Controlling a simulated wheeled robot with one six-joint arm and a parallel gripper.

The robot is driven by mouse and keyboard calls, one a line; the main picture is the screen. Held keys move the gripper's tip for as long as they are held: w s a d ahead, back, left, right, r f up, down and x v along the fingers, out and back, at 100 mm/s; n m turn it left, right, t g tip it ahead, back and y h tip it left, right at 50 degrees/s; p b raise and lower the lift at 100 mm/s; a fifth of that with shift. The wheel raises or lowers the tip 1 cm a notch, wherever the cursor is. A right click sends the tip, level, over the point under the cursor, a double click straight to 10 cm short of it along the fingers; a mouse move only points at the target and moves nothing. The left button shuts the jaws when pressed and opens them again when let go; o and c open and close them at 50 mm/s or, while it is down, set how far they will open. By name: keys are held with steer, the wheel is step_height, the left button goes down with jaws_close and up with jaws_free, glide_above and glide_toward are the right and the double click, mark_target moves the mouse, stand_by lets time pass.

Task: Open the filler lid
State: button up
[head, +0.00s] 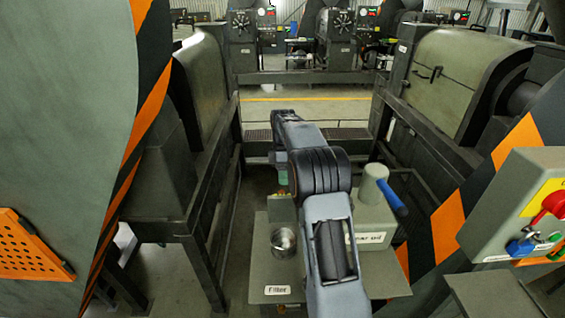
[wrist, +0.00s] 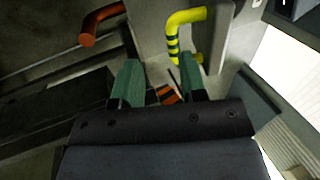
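A round shiny metal piece (head: 283,241) sits on the grey box top left of my arm in the head view. A white "Filler" label (head: 277,290) is in front of it, so it looks like the filler lid. It looks seated, but I cannot tell for certain whether it is open or shut. My gripper (wrist: 160,82) shows in the wrist view with two green fingers apart and nothing held between them. In the head view my arm reaches forward past the metal piece and mostly hides the gripper. The metal piece is not recognisable in the wrist view.
A grey canister (head: 373,199) with a blue handle and an oil label stands right of my arm. In the wrist view an orange-red pipe (wrist: 101,22) and a yellow pipe with black bands (wrist: 184,20) lie beyond the fingers. A control box (head: 518,208) stands far right.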

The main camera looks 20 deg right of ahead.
steer(key=w+r, duration=0.4)
steer(key=shift+w+d+r, duration=0.15)
steer(key=shift+w+r, duration=0.1)
steer(key=shift+w, duration=0.05)
stand_by(0.4)
